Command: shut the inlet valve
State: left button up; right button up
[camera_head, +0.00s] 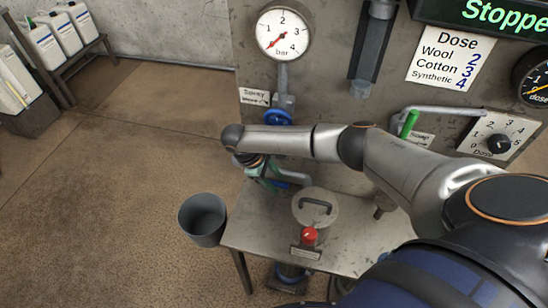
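A blue handwheel valve (278,117) sits on the pipe below the round pressure gauge (283,33), beside a small handwritten label (254,96). A green lever (409,123) stands upright on a pipe further right. I cannot read which of these is marked as the inlet. My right arm crosses the panel from the right, and its wrist bends down at the left end. My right gripper (267,172) is small and partly hidden there, near a grey pipe and blue parts above the table. Whether it is open or shut is unclear. My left gripper is out of view.
A metal table (255,235) carries a lidded round vessel (315,207) and a red knob (309,236). A grey bucket (203,218) is left of the table. A green-lettered display (490,14) reads "Stoppe", cut off. Jugs (65,35) stand far left; floor between is clear.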

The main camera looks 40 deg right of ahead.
grip_shut()
dwell(1.3)
